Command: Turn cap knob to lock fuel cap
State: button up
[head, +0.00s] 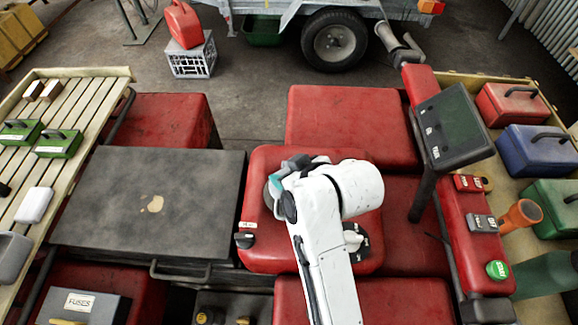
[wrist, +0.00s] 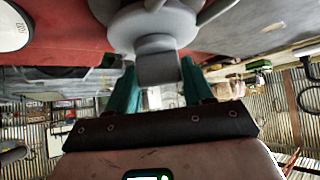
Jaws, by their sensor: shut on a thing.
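The fuel cap is a round grey disc (wrist: 150,22) on the red tank (wrist: 70,40), with a block-like grey knob (wrist: 157,68) standing out of it in the wrist view. My gripper (wrist: 158,82) has one teal finger on each side of the knob and is shut on it. In the head view my gripper (head: 275,184) is at the left part of the red tank top (head: 262,220). My white arm and wrist hide most of the cap there.
A black-and-white knob (head: 353,240) sits right of my arm, and a small black switch (head: 244,240) sits at the tank's left edge. A dark panel (head: 450,125) stands to the right. A dark flat case (head: 150,200) lies to the left.

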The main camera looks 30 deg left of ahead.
jog(key=m+t+h+p, duration=0.1)
jog(key=m+t+h, duration=0.1)
jog(key=m+t, duration=0.1)
jog(key=shift+m+p, duration=0.35)
jog(key=shift+m, duration=0.35)
jog(key=shift+m+t+h, duration=0.7)
jog(key=shift+m+h, duration=0.4)
jog(key=shift+m, duration=0.6)
jog(key=o, duration=1)
jog(key=shift+c, duration=0.2)
jog(key=b+v, duration=0.1)
jog(key=v, duration=0.9)
jog(key=shift+s+r, duration=0.25)
jog(key=shift+s, duration=0.05)
jog(key=shift+d, duration=0.1)
